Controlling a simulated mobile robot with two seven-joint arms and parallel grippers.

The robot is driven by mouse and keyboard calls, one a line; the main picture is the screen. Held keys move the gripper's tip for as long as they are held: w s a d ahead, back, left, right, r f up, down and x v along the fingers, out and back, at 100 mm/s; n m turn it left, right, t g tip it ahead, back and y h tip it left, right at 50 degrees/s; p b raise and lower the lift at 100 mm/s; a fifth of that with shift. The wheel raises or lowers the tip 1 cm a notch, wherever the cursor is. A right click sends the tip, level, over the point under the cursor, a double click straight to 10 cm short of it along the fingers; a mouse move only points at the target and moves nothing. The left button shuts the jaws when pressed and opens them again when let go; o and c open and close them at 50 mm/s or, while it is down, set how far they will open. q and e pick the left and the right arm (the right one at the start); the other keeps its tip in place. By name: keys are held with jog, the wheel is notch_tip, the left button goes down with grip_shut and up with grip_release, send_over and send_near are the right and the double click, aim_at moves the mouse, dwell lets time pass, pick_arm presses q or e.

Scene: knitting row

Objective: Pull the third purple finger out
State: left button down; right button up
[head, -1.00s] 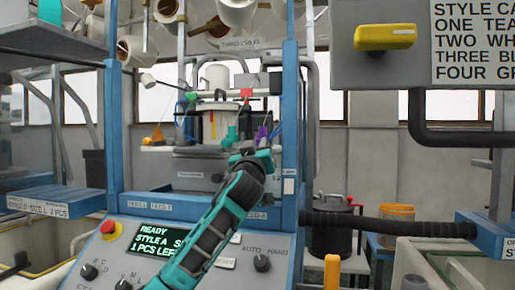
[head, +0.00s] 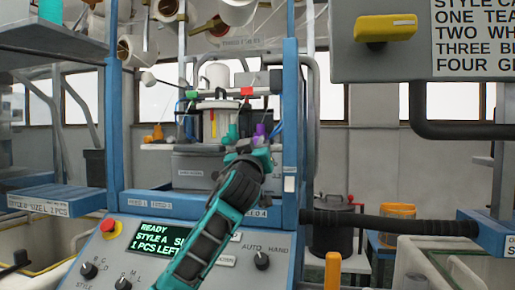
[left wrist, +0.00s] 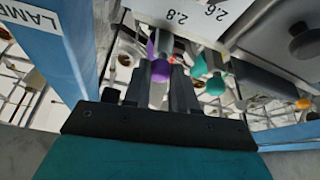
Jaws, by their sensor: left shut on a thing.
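A purple finger (head: 260,129) shows on the right side of the knitting machine's head, just beyond my left gripper (head: 256,152). In the left wrist view, my left gripper (left wrist: 164,75) has its two dark fingers close together around a purple piece (left wrist: 152,46). Purple also shows between the fingers. Teal fingers (left wrist: 216,84) stand to the right of the gripper there, apart from it. A teal finger (head: 232,131) also shows left of the purple one in the head view. The jaws partly hide the held piece. My right gripper is not in view.
The blue machine frame post (head: 290,120) stands close to the right of the gripper. The control panel (head: 215,250) with a red button (head: 108,226) lies below the arm. A grey box with a yellow handle (head: 385,28) hangs at upper right.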

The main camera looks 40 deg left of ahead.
pick_arm(q)
jog(key=shift+d+f, duration=0.1)
jog(key=shift+f, duration=0.1)
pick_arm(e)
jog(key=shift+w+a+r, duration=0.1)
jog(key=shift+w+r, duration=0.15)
pick_arm(q)
jog(key=c, duration=1.3)
grip_release()
jog(key=shift+o, duration=0.8)
jog(key=shift+s+r, duration=0.15)
jog(key=shift+o, duration=1.2)
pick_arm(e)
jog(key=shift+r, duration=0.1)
pick_arm(q)
jog(key=b+v, duration=0.1)
jog(key=v, duration=1.2)
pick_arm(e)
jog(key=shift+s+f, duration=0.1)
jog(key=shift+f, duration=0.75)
